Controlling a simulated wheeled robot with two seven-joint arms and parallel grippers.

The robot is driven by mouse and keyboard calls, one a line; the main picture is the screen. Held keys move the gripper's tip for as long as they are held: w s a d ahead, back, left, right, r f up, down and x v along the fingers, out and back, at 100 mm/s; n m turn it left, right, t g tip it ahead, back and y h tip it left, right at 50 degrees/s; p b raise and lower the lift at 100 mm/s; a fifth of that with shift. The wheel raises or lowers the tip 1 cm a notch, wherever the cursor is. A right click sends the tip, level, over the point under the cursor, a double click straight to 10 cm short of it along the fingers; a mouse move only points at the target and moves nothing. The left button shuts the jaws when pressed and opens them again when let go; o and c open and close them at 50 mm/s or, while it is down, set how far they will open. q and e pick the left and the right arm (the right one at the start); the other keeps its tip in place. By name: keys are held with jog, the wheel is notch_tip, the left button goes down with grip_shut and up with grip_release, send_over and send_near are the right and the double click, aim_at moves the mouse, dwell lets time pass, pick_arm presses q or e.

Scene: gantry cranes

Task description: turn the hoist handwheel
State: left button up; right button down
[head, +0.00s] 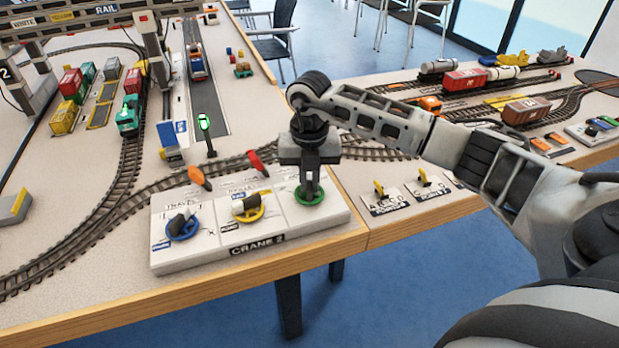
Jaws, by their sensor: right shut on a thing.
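The white crane control panel (232,248), marked CRANE 2, sits at the table's front edge. It carries a blue handwheel (182,232) at left, a yellow handwheel (249,213) in the middle and a green handwheel (299,200) at right. My right gripper (309,182) points straight down over the green handwheel and is shut on it. The gripper hides the label above the green wheel and part of its grip, so I cannot read which wheel is named hoist. My left gripper is not in view.
An orange lever (199,177) and a red lever (258,163) stand behind the panel. A green-lit signal post (206,130) rises behind them. Track curves past the panel's left. The gantry crane (151,50) stands at back left.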

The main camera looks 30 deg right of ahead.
aim_at(310, 183)
jog(key=shift+n, duration=0.3)
jog(key=n+b, duration=0.2)
jog(key=n, duration=0.4)
jog(key=shift+d, duration=0.1)
jog(key=n+b, duration=0.1)
jog(key=n, duration=0.3)
jog(key=shift+r+n+b, duration=0.1)
jog(key=shift+n+b, duration=0.25)
jog(key=shift+n, duration=1.05)
jog(key=c, duration=1.5)
grip_release()
notch_tip(310, 183, up, 16)
